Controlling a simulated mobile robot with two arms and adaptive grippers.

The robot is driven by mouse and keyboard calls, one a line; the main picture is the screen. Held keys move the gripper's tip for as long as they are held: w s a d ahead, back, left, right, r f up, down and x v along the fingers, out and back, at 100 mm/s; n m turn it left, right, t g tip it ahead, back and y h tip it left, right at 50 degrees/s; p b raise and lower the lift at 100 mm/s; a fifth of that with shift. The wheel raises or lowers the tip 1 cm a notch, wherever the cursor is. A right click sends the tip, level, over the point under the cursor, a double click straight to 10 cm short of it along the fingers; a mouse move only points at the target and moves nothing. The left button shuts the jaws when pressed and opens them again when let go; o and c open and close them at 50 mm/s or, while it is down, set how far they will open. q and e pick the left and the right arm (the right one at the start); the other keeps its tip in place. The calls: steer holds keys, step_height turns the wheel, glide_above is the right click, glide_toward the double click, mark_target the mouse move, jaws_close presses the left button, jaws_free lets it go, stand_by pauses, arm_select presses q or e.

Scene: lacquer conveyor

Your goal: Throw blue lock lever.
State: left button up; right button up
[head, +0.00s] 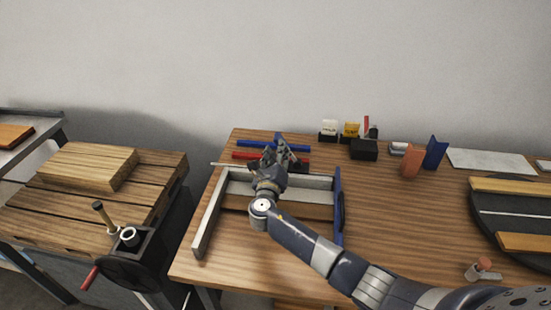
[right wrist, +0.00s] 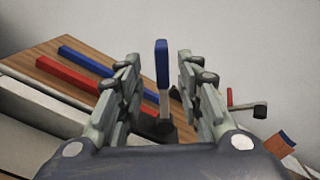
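The blue lock lever (right wrist: 162,65) stands upright in the right wrist view, a blue grip on a grey shaft over a dark base. In the head view a small blue tip (head: 279,137) shows just beyond my right gripper (head: 281,155). My right gripper is open, its fingers (right wrist: 158,60) on either side of the lever in the picture, with a visible gap on both sides. I cannot tell how deep the lever sits between them. The gripper hides the lever's base in the head view. My left gripper is not in view.
A grey and blue frame (head: 207,222) lies on the wooden table (head: 390,230) below my right arm. A blue bar (head: 256,144) and a red bar (head: 250,156) lie behind it. Small blocks (head: 411,160) stand right. A wooden cart (head: 70,203) with a crank stands left.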

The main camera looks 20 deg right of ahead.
steer(key=v, duration=0.2)
steer(key=shift+s+a, duration=0.15)
steer(key=shift+s, duration=0.1)
stand_by(0.3)
